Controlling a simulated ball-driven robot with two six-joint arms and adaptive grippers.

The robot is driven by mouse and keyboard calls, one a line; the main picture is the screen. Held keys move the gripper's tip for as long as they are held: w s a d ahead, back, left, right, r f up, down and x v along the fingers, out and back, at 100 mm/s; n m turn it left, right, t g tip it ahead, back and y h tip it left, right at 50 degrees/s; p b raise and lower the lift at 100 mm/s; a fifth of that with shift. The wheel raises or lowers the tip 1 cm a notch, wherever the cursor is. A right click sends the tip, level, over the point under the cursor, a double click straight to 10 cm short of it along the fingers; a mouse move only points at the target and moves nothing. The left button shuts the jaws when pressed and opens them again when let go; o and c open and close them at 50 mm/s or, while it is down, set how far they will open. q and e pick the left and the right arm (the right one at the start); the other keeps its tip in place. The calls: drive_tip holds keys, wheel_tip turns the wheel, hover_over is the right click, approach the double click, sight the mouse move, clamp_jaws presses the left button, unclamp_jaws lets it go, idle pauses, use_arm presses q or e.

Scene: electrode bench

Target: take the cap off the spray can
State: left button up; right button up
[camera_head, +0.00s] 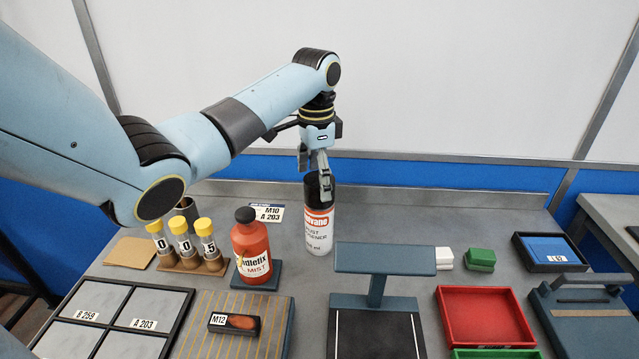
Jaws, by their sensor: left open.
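The spray can (319,229) stands upright at the back middle of the bench, white with a red label band. Its black cap (311,190) is on its top. My left gripper (315,176) is at the cap from above, open, with one finger in front of the cap's right part. The other finger shows at the upper left of the cap. I cannot tell whether the fingers touch the cap. My right gripper is out of view.
A red bottle (251,249) with a dark cap stands left of the can, near yellow-capped vials (181,237). A raised grey-blue stand (385,259) is in front to the right. A red tray (485,316) and green block (481,259) lie farther right.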

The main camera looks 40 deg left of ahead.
sight(317, 180)
use_arm(q)
drive_tip(key=shift+d+f, duration=0.1)
drive_tip(key=shift+f, duration=1.4)
drive_tip(key=shift+s, duration=0.1)
drive_tip(key=c, duration=0.8)
drive_tip(key=shift+c, duration=0.2)
